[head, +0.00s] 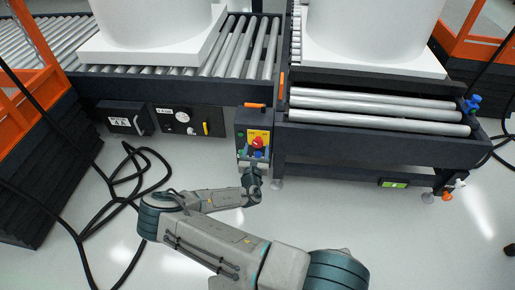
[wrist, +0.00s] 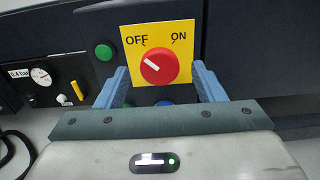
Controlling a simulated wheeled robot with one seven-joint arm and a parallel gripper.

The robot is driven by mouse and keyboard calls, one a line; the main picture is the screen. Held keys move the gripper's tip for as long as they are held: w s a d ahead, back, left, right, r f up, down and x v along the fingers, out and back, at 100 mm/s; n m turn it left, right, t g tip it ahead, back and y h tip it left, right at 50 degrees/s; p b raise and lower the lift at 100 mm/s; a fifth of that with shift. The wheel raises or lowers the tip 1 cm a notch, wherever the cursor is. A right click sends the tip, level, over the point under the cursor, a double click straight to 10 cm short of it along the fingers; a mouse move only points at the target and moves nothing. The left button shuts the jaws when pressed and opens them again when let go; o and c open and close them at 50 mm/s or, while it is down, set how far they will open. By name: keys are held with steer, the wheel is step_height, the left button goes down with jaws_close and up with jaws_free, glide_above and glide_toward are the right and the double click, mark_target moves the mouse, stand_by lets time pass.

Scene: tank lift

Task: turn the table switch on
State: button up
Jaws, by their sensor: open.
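The table switch is a round red knob (wrist: 159,66) on a yellow plate (wrist: 187,30) marked OFF at left and ON at right. Its white mark points up and left, toward OFF. The knob also shows in the head view (head: 258,142), on a dark control box (head: 254,117) at the front of the roller table. My gripper (wrist: 160,80) is open, with one blue finger on each side of the lower part of the plate. The knob appears between the fingers, and nothing is held. I cannot tell how far the fingertips are from the panel.
A green button (wrist: 104,52) is left of the plate, and a blue button (wrist: 165,103) is partly hidden below it. A gauge and yellow-handled valve panel (head: 190,121) is further left. Black cables (head: 128,190) lie on the floor. White tanks (head: 375,30) stand on the roller tables.

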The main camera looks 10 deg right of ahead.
steer(key=shift+x, duration=0.95)
steer(key=shift+c, duration=0.3)
steer(key=c, duration=0.9)
